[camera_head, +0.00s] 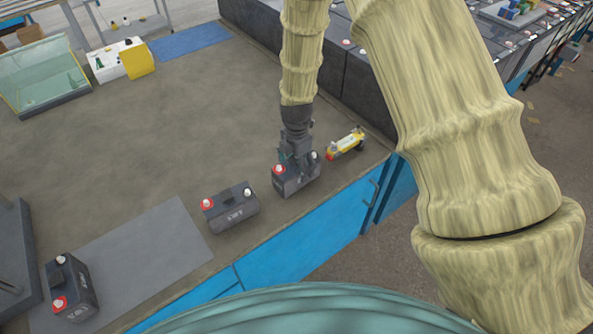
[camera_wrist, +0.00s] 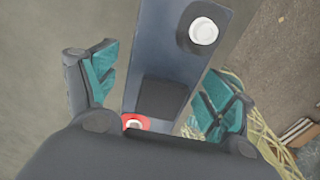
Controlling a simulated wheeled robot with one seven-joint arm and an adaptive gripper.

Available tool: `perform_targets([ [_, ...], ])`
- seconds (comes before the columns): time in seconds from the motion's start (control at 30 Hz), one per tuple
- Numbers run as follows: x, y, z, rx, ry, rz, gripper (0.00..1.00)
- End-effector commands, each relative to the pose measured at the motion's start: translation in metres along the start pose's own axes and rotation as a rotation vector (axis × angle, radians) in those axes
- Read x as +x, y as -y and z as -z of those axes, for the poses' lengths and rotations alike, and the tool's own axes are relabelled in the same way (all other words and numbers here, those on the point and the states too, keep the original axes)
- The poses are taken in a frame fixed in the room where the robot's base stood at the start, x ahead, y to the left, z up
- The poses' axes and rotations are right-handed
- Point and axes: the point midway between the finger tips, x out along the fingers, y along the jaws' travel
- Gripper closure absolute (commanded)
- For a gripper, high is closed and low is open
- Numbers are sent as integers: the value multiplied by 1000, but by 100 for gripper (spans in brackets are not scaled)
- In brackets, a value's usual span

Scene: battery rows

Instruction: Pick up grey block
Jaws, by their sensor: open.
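A dark grey battery-shaped block (camera_head: 297,184) with one red and one white terminal stands on the worktop near its front edge. My gripper (camera_head: 296,162) is directly above it, pointing down. In the wrist view my gripper (camera_wrist: 162,82) is open, with one teal finger on each side of the block (camera_wrist: 173,58). The white terminal shows at the top of that view and the red one is partly hidden by the gripper body. I cannot tell whether the fingers touch the block.
A yellow tool-like object (camera_head: 346,143) lies just right of my gripper. A dark wall (camera_head: 262,30) runs behind. The middle of the worktop is clear.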

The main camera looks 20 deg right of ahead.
Motion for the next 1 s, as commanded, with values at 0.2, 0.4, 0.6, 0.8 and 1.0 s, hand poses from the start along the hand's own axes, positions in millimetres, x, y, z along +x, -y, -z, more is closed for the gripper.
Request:
perform_targets([
  [0.2,0,0,0,1,0,0,17],
  [0.4,0,0,0,1,0,0,50],
  [0.6,0,0,0,1,0,0,86],
  [0.8,-1,-1,0,1,1,-2,100],
  [1.0,-1,-1,0,1,1,-2,100],
])
